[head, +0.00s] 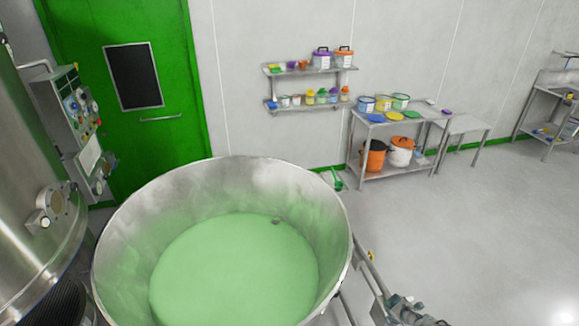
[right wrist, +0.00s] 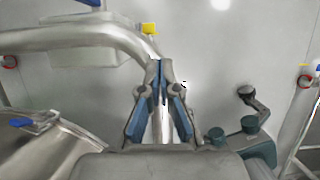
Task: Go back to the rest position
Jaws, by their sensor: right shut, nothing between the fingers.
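My right gripper (right wrist: 160,68) shows in the right wrist view, its two blue-padded fingers together at the tips with nothing between them. A curved steel pipe (right wrist: 75,38) passes close behind the fingers; whether they touch it I cannot tell. My left gripper is in neither view. In the head view a large open steel bowl (head: 130,215) stands directly in front of me, holding pale green material (head: 235,270) with a small dark spot near its far edge.
A steel machine with a control panel (head: 88,155) stands at the left, before a green door (head: 165,75). Wall shelves (head: 310,105) and a steel table (head: 425,120) with tubs and lids are at the back. Grey-green fittings (head: 405,310) show bottom right.

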